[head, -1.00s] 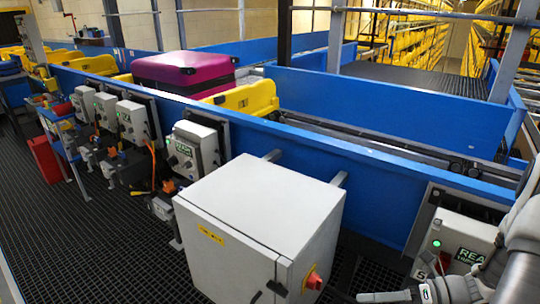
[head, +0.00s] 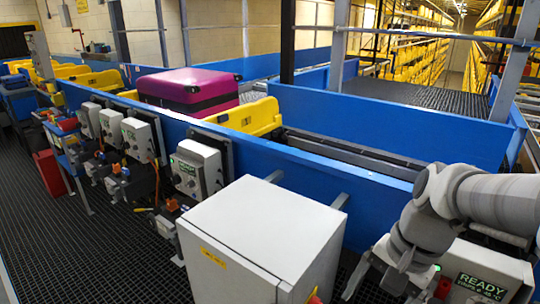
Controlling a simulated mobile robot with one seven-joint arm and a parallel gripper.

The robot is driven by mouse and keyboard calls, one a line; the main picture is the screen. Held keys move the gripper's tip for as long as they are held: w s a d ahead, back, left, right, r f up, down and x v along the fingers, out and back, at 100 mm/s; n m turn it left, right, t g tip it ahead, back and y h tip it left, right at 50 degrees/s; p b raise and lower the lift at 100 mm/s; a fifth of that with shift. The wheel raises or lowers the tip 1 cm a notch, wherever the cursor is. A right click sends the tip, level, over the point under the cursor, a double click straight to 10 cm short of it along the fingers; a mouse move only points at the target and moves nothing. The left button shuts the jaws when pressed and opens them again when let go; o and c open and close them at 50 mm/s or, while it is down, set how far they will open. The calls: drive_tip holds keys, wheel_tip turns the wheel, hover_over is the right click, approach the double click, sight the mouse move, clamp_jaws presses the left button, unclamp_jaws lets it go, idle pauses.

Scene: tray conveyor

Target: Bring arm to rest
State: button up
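My grey arm (head: 470,200) reaches in from the right edge and bends down in front of the blue conveyor wall. My gripper (head: 392,280) is at its lower end, near the bottom edge, close to the READY box (head: 485,275). No held object shows.
A large grey cabinet (head: 255,235) stands left of the arm. Several control boxes line the blue wall (head: 330,172). A magenta suitcase (head: 188,92) lies in a yellow tray (head: 247,118) on the conveyor. The dark grated floor (head: 110,240) at left is mostly clear.

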wheel_tip(320, 180, up, 7)
drive_tip(key=s+a+n+t+h, duration=0.2)
drive_tip(key=n+t, duration=0.3)
drive_tip(key=n, duration=0.4)
drive_tip(key=shift+a+f+h, duration=0.15)
drive_tip(key=shift+a+h, duration=0.15)
